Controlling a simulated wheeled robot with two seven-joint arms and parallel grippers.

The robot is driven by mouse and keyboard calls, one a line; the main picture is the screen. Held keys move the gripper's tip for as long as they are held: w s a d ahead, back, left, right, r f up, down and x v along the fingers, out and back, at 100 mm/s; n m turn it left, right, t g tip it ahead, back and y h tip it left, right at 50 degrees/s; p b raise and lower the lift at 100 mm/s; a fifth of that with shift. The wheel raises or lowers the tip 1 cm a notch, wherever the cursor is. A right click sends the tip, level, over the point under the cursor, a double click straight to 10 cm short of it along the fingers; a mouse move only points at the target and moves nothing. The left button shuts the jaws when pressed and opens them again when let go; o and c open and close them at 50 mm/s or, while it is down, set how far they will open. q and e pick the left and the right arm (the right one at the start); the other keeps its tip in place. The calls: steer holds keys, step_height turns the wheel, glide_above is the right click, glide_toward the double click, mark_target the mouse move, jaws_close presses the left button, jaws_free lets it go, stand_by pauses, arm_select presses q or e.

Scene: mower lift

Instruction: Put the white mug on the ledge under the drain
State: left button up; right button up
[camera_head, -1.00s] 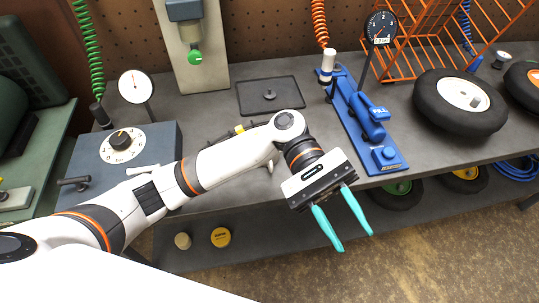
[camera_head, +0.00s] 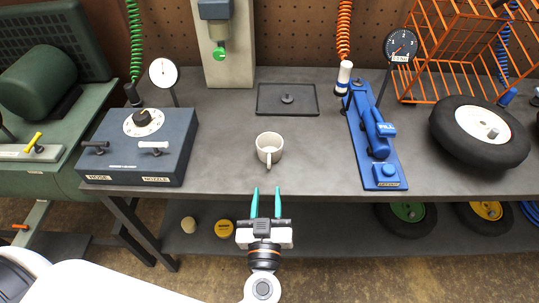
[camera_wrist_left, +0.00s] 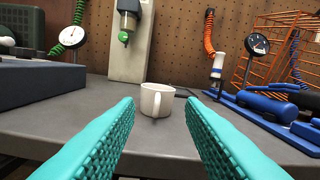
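The white mug (camera_head: 269,148) stands upright on the grey bench, its handle facing the front edge. In the left wrist view the mug (camera_wrist_left: 156,100) shows beyond and between the fingertips. My left gripper (camera_head: 266,190) is open and empty just in front of the bench's front edge, pointing at the mug and apart from it. Its teal fingers (camera_wrist_left: 165,118) are spread in the wrist view. My right gripper is not in view.
A dark blue control box (camera_head: 139,158) with a dial stands left of the mug. A blue pump unit (camera_head: 384,175) with a gauge stands to the right. A tyre (camera_head: 447,121) and orange rack lie farther right. The bench around the mug is clear.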

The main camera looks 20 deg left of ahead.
mark_target(269, 162)
arm_select(q)
steer(key=shift+n+g, duration=0.3)
steer(key=x, duration=0.3)
steer(key=f+x, duration=0.1)
steer(key=x, duration=0.2)
steer(key=shift+a+f+p, duration=0.15)
steer(key=shift+a+p, duration=0.05)
steer(key=shift+p, duration=0.1)
steer(key=x, duration=0.5)
steer(key=shift+w+f, duration=0.25)
steer(key=shift+w, duration=0.1)
steer(key=shift+s, duration=0.1)
jaws_close()
